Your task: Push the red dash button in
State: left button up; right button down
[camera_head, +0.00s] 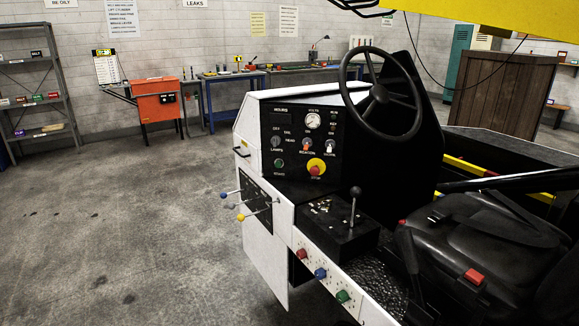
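The dash (297,150) is a dark panel on the white belt loader, in the middle of the head view. A red button (315,170) sits low on its right side, on a round yellow plate (317,164). A green button (279,163) is to its left. A gauge, a dark knob, and a red and an orange switch are above them. I cannot tell from here how far in the red button is. Neither of my grippers is in view.
The steering wheel (382,94) juts out at the right of the dash. Below are a lever (354,205), coloured side levers (237,204) and several coloured knobs (320,273). The black seat (485,235) is at right. The floor (110,230) at left is clear.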

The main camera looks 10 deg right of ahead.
aim_at(314, 171)
jog(key=i+j, duration=0.45)
jog(key=i, duration=0.15)
jog(key=i+j+u, duration=0.1)
jog(key=i+j, duration=0.35)
jog(key=i, duration=0.1)
